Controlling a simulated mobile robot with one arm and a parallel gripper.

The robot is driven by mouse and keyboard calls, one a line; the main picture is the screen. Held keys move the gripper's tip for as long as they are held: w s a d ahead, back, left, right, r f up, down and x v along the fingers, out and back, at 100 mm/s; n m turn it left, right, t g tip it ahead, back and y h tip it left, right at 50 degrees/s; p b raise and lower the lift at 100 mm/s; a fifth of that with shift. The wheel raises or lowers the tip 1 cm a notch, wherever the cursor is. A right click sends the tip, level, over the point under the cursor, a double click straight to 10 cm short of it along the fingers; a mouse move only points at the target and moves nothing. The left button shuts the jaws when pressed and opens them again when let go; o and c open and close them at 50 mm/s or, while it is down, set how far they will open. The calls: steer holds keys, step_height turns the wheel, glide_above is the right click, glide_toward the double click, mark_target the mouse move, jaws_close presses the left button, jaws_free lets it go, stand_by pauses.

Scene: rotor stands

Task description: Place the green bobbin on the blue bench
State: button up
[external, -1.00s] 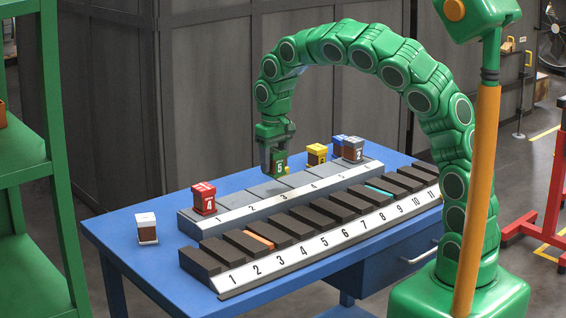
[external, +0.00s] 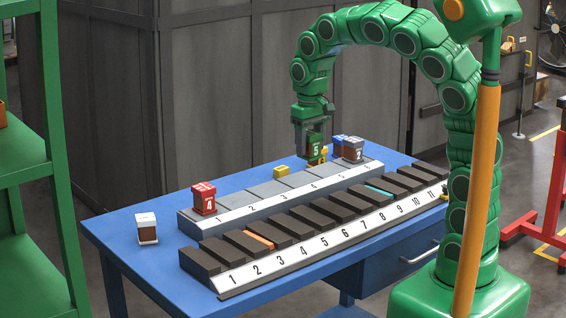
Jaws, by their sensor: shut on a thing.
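My gripper (external: 314,136) is shut on the green bobbin (external: 316,150), which has a white number 5 on its face. It holds the bobbin upright above the back of the grey numbered stand. The blue bench (external: 135,262) is the table carrying the stands, with bare blue top at its left and front. A yellow-topped bobbin (external: 317,161) is mostly hidden behind the green one. I cannot tell whether the two touch.
A red bobbin (external: 204,203) stands at slot 1. A white-topped bobbin (external: 147,233) is on the bench at left. A grey-topped bobbin (external: 353,151) and a blue one (external: 338,142) stand at right. A small yellow block (external: 282,171) lies behind the stand. Dark blocks (external: 272,231) fill the front rack.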

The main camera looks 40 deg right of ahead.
steer(key=shift+s+r, duration=0.15)
steer(key=w+a+n, duration=0.2)
steer(key=w+a, duration=1.3)
steer(key=a, duration=0.1)
steer(key=w+a+f+m, duration=0.2)
steer(key=w+a+f, duration=0.5)
steer(key=w+a, duration=0.3)
steer(key=shift+w+a+f, duration=0.4)
steer(key=shift+a, duration=0.45)
steer(key=shift+f, duration=0.1)
steer(key=shift+f, duration=4.95)
steer(key=shift+f, duration=0.15)
steer(key=o, duration=1.3)
steer(key=shift+c, duration=0.2)
